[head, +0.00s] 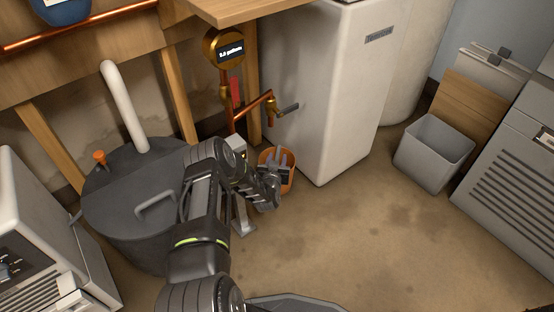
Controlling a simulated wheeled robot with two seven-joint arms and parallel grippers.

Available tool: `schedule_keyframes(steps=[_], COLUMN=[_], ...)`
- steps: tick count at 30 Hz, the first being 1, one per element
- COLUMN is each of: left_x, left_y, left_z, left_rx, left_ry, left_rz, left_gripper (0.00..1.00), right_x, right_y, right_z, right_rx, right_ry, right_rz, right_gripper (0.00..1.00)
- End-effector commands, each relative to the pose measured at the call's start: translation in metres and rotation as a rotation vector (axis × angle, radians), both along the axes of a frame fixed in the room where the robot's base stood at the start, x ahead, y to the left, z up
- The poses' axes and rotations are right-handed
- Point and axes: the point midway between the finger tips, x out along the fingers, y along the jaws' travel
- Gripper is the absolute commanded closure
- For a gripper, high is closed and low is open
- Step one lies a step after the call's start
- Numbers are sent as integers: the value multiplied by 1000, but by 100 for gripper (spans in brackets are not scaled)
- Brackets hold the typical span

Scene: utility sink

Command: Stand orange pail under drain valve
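The orange pail (289,186) stands on the floor against the left side of the white cabinet-like unit, below the drain valve in the picture. I cannot tell whether it is directly under the outlet. The brass drain valve (272,109) sits at the end of a copper pipe and has a grey lever. My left gripper (281,165) is at the pail and covers much of its front and middle. Its fingers overlap the pail's rim and opening; whether they grip the wall is unclear. My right gripper is out of view.
A round gauge (224,48) reading gallons hangs above the pipe. A dark lidded drum (120,200) stands left, the white unit (320,90) right of the pail. A grey bin (434,152) stands farther right. The middle floor (350,235) is clear.

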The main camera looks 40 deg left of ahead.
Motion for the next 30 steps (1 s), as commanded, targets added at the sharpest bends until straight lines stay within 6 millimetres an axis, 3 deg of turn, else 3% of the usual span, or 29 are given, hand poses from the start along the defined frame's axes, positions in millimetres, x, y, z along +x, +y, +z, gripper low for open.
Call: schedule_keyframes(steps=[8,24,30], left_x=[-5,-87,-101], left_y=[-3,-47,-54], left_z=[7,36,39], left_rx=[0,-1,0], left_ry=[1,4,0], left_rz=[0,-1,0], left_gripper=[64,64,64], right_x=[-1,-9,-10], right_y=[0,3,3], right_z=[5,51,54], right_rx=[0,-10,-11], right_ry=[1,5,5], right_rz=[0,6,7], right_gripper=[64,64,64])
